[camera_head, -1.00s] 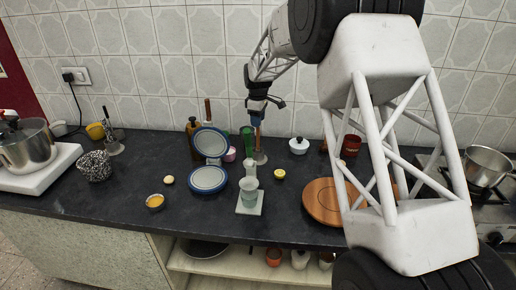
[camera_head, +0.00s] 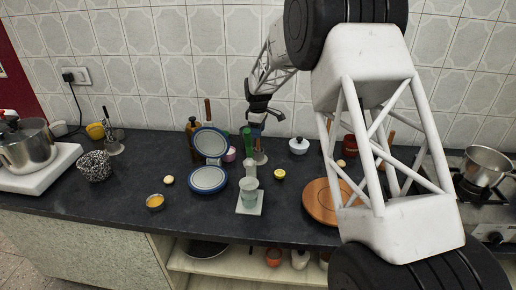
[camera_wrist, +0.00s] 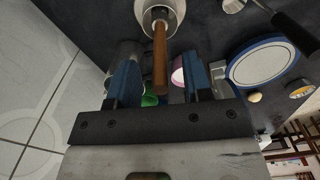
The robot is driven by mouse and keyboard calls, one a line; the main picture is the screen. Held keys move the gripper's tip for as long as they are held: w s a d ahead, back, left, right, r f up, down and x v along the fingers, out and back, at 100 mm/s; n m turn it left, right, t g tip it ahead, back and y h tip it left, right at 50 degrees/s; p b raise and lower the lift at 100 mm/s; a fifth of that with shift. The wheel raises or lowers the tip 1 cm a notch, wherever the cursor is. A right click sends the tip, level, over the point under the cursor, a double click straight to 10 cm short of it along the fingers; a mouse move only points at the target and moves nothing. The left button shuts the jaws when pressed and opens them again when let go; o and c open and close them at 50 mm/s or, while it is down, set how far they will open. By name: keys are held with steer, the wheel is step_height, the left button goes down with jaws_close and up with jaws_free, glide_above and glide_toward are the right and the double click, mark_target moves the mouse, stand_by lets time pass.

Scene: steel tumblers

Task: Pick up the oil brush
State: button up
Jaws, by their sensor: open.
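A brush-like tool with a brown wooden handle (camera_wrist: 160,60) stands in a pale tumbler (camera_wrist: 172,8); I take it for the oil brush. Its lower end is hidden inside the tumbler. In the head view the tumbler (camera_head: 260,157) stands on the counter at the back, under my gripper. My gripper (camera_head: 258,122) is open above it. In the wrist view, the handle's end appears between the two blue fingers of my gripper (camera_wrist: 160,88), with gaps on both sides. I cannot tell how deep the handle reaches between them.
A green bottle (camera_head: 248,140), a pink-and-white cup (camera_head: 230,154) and blue-rimmed plates (camera_head: 208,179) stand close on the left. A lidded white pot (camera_head: 298,146) stands to the right. The tiled wall is close behind.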

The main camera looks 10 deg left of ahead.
steer(key=shift+f, duration=1)
jaws_close()
